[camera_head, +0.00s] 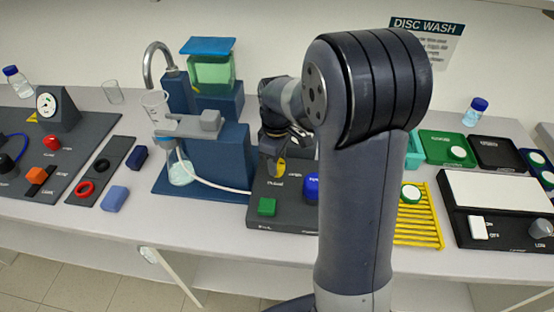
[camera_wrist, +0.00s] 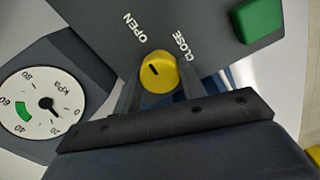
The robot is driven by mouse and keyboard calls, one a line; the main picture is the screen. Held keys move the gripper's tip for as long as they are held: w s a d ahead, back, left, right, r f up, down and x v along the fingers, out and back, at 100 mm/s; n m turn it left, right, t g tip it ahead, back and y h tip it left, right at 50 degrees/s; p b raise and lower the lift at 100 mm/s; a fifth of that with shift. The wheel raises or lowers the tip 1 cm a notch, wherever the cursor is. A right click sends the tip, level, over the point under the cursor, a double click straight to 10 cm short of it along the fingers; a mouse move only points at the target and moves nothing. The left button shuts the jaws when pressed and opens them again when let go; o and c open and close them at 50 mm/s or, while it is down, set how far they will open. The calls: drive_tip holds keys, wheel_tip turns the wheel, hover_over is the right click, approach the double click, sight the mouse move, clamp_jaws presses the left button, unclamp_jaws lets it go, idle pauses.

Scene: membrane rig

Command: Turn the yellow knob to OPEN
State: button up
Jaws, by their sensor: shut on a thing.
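The yellow knob (camera_wrist: 158,72) sits on a dark panel (camera_wrist: 200,25), with the word OPEN above it to the left and CLOSE above it to the right. A short black mark shows on its top, on the side toward OPEN. My gripper (camera_wrist: 159,82) is shut on the knob, one finger on each side.
A round kPa gauge (camera_wrist: 42,104) stands left of the knob, its needle at the low end. A green block-like button (camera_wrist: 260,20) is on the same panel. In the head view a blue knob (camera_head: 312,187) is close to my arm, and a blue stand (camera_head: 225,165) is left.

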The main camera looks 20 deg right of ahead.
drive_tip(key=shift+n, duration=0.5)
drive_tip(key=o, duration=1)
wheel_tip(320, 180, up, 11)
drive_tip(key=shift+f+b, duration=0.1)
drive_tip(key=shift+b, duration=0.2)
drive_tip(key=shift+f, duration=0.1)
wheel_tip(320, 180, down, 11)
drive_tip(key=shift+r+p, duration=0.15)
drive_tip(key=shift+p, duration=0.15)
idle(0.3)
